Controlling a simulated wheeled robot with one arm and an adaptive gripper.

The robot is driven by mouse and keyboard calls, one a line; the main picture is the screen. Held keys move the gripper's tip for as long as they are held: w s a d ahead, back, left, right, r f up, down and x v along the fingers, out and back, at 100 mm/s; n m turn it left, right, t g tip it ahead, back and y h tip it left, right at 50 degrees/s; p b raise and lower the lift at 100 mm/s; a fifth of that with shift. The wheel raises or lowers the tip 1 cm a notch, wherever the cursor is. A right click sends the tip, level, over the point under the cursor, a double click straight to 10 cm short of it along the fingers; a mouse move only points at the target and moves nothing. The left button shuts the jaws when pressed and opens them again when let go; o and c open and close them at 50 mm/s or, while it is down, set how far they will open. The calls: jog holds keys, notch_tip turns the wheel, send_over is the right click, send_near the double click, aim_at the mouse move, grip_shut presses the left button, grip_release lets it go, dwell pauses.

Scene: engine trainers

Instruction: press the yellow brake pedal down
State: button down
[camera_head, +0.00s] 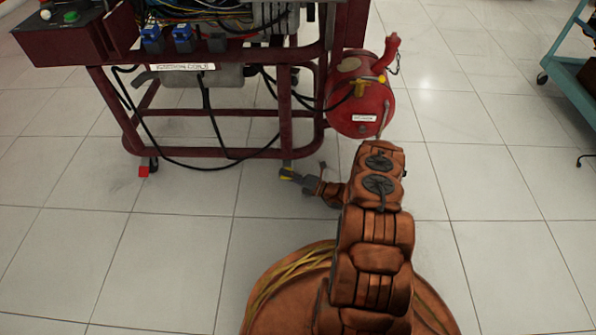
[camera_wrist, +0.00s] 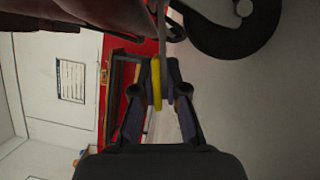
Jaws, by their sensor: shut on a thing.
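The yellow brake pedal (camera_head: 286,173) is low by the floor, at the near right leg of the dark red engine stand (camera_head: 222,160). In the wrist view the yellow pedal (camera_wrist: 156,80) shows edge-on as a narrow strip between my fingers. My gripper (camera_head: 297,179) reaches in from the right at floor height. In the wrist view my gripper (camera_wrist: 162,92) is shut on the pedal, with a finger on each side. The fingers hide part of the pedal, and its tilt is hard to tell.
A dark caster wheel (camera_wrist: 232,25) fills the top right of the wrist view. A red cylindrical tank (camera_head: 355,95) hangs at the stand's right side. A black cable (camera_head: 205,166) droops near the lower frame. A teal cart (camera_head: 572,72) stands far right. The tiled floor at left is clear.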

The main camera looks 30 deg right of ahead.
dwell(0.4)
jog(key=c, duration=1.2)
grip_release()
jog(key=shift+f, duration=0.1)
jog(key=v, duration=1.2)
jog(key=shift+f, duration=0.1)
jog(key=shift+w, duration=0.1)
